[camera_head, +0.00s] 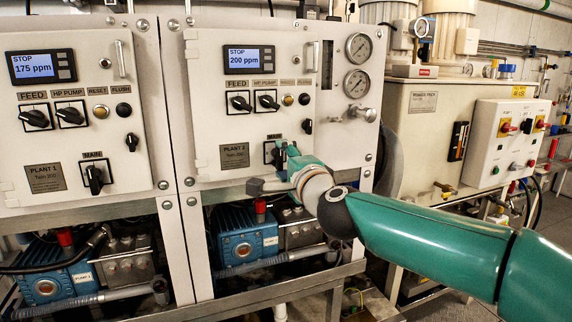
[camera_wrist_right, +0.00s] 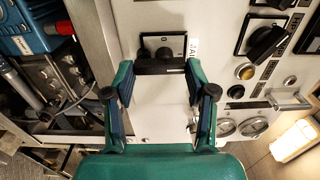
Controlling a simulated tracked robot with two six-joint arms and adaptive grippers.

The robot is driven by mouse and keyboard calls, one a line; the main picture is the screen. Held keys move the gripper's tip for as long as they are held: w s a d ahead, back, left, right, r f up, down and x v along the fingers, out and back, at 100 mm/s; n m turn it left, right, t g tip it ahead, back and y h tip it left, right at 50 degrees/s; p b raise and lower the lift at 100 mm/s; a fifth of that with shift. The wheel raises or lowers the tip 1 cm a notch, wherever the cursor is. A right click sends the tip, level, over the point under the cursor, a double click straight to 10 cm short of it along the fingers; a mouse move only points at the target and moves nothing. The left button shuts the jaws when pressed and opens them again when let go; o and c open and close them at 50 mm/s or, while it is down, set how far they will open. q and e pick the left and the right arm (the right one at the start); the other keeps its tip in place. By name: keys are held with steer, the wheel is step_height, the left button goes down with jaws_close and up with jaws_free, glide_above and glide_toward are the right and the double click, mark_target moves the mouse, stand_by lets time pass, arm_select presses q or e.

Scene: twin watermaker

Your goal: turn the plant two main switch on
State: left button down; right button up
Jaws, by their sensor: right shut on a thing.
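The Plant 2 main switch (camera_head: 269,151) is a dark rotary knob on a black-bordered plate, low on the white Plant 2 panel (camera_head: 215,110). My right gripper (camera_head: 286,153) is at this switch and hides most of its knob. In the right wrist view, the fingers of my right gripper (camera_wrist_right: 160,75) stand on both sides of the dark bar of the main switch knob (camera_wrist_right: 160,66), shut on it. The knob's exact angle is hard to tell. The Plant 2 display (camera_head: 249,59) reads STOP and 200 ppm. My left gripper is not in view.
The Plant 1 panel (camera_head: 80,120) at left has its own main switch (camera_head: 94,178). Feed (camera_head: 239,102) and HP pump (camera_head: 267,101) knobs sit above the Plant 2 main switch. Gauges (camera_head: 358,47) are to its right. Blue pumps (camera_head: 245,235) and pipes lie below.

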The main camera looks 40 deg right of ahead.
steer(key=shift+f, duration=0.2)
steer(key=o, duration=1.2)
steer(key=shift+d, duration=0.15)
steer(key=shift+c, duration=0.2)
steer(key=shift+r, duration=0.1)
steer(key=shift+s, duration=0.1)
steer(key=v, duration=1.2)
